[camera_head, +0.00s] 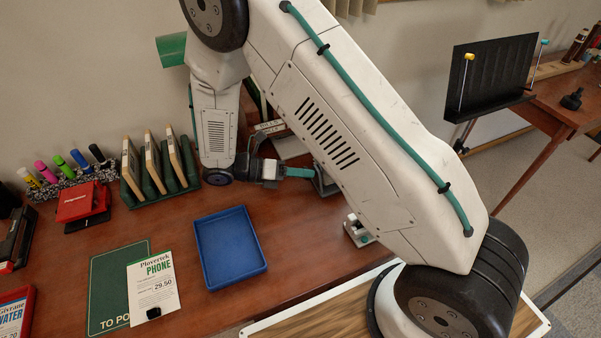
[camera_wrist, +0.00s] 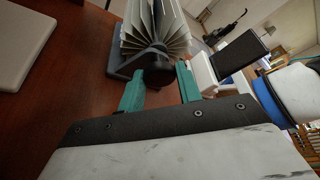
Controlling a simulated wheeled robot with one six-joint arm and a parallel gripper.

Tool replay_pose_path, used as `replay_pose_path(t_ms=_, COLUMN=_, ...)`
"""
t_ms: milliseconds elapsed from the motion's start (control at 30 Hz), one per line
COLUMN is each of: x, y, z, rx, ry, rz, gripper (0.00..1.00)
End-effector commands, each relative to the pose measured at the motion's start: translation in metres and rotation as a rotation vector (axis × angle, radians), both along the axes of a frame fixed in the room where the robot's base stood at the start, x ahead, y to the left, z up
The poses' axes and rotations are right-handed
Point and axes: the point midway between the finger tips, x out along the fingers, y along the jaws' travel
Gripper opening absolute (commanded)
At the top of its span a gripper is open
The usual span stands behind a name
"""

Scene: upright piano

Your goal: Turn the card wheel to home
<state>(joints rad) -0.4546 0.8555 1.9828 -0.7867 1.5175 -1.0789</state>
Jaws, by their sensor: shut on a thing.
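The card wheel (camera_wrist: 156,28) fans out many pale cards at the top of the wrist view, on a grey stand (camera_wrist: 117,66). A dark round knob (camera_wrist: 158,73) on its near side sits between the two teal fingers of my gripper (camera_wrist: 160,88). The gripper is shut on this knob. In the head view my gripper (camera_head: 298,172) reaches right toward a grey part of the stand (camera_head: 326,185); my arm hides most of the card wheel there. I cannot read which card is at the front.
A small white device (camera_head: 358,230) is close right of the gripper. Bare desk lies between tray and gripper.

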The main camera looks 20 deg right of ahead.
Motion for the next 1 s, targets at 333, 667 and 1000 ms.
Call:
replay_pose_path(t_ms=333, x=0.0011, y=0.0002, z=0.0002, rx=0.0, ry=0.077, rz=0.001, gripper=0.12)
replay_pose_path(t_ms=667, x=0.0012, y=0.0001, z=0.0003, rx=-0.001, ry=0.081, rz=0.002, gripper=0.12)
replay_pose_path(t_ms=1000, x=0.0008, y=0.0001, z=0.0, rx=0.0, ry=0.081, rz=0.001, gripper=0.55)
